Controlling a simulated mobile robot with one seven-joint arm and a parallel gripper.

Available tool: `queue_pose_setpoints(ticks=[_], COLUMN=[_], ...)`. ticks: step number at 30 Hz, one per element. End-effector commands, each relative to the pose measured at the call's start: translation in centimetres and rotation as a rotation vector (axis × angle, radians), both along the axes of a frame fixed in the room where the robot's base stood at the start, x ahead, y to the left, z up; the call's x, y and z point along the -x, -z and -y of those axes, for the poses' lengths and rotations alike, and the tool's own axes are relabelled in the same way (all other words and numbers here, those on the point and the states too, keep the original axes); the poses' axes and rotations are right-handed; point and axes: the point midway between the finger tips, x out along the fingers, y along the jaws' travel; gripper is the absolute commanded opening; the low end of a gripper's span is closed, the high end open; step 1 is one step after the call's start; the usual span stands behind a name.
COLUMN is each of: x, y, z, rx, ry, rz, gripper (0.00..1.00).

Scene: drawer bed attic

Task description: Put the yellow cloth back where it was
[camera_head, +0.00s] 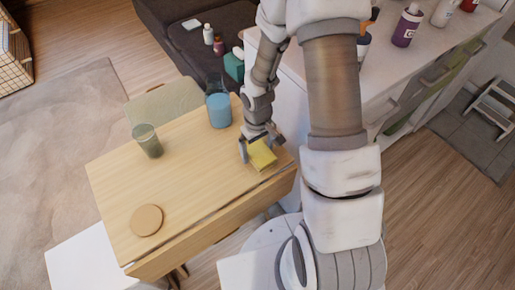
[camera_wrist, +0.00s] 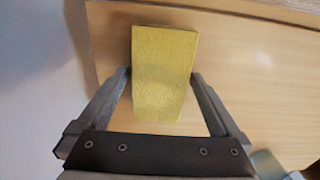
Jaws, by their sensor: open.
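The yellow cloth (camera_head: 262,154) is a small folded block near the right corner of the wooden table (camera_head: 190,165). The wrist view shows my gripper (camera_wrist: 160,78) open around the near part of the cloth. I cannot tell whether the cloth lies flat on the table.
On the table stand a blue container (camera_head: 219,110), a greenish glass (camera_head: 148,141) and a round wooden disc (camera_head: 147,220). The table's middle is clear. A counter with bottles (camera_head: 407,25) is at the upper right. A dark sofa (camera_head: 165,20) stands behind.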

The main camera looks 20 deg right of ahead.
Motion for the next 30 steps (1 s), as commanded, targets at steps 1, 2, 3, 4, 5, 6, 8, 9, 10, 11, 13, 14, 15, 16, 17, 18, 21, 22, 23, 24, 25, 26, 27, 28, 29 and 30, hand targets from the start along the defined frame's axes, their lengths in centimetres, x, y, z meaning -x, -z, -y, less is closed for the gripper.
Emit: queue_pose_setpoints(ticks=[1,2,3,4,5,6,8,9,10,11,13,14,15,16,17,18,21,22,23,24,25,26,27,28,29,30], x=[0.0,0.0,-0.1,-0.1,-0.1,-0.1,-0.1,-0.1,-0.1,-0.1,-0.1,-0.1,-0.1,-0.1,-0.1,0.0,0.0,0.0,0.0,0.0,0.0,0.0,0.0,0.1,0.1,0.2], y=[-0.4,-0.7,-1.3,-1.8,-2.4,-3.3,-4.6,-5.6,-6.3,-7.0,-8.4,-9.0,-9.7,-10.1,-10.6,-11.0,-11.9,-12.1,-12.3,-12.7,-13.1,-13.5,-14.4,-15.1,-16.0,-17.2], z=[0.0,0.0,0.0,0.0,0.0,0.0,0.1,0.1,0.1,0.1,0.1,0.0,0.0,0.1,0.1,0.1,0.0,0.0,0.0,0.1,0.1,0.2,0.3,0.5,0.6,0.8], rx=[0.000,0.000,0.000,0.000,0.000,-0.001,0.001,0.000,0.000,0.000,0.001,0.001,0.000,0.001,0.001,0.000,0.000,0.001,0.001,0.004,0.008,0.012,0.020,0.027,0.034,0.044], ry=[0.000,0.000,0.001,0.001,0.002,0.002,0.002,0.002,0.002,0.002,0.002,0.001,0.001,0.001,0.002,0.002,0.000,0.000,0.000,0.002,0.004,0.008,0.014,0.020,0.027,0.036], rz=[0.000,0.001,0.003,0.003,0.003,0.005,0.004,0.005,0.004,0.005,0.004,0.004,0.003,0.004,0.003,0.002,0.002,0.001,0.003,0.007,0.012,0.018,0.029,0.038,0.050,0.069], gripper=[1.00,1.00,1.00,1.00,1.00,1.00,1.00,1.00,1.00,1.00,1.00,1.00,1.00,1.00,1.00,1.00,1.00,1.00,1.00,1.00,1.00,1.00,1.00,1.00,1.00,1.00])
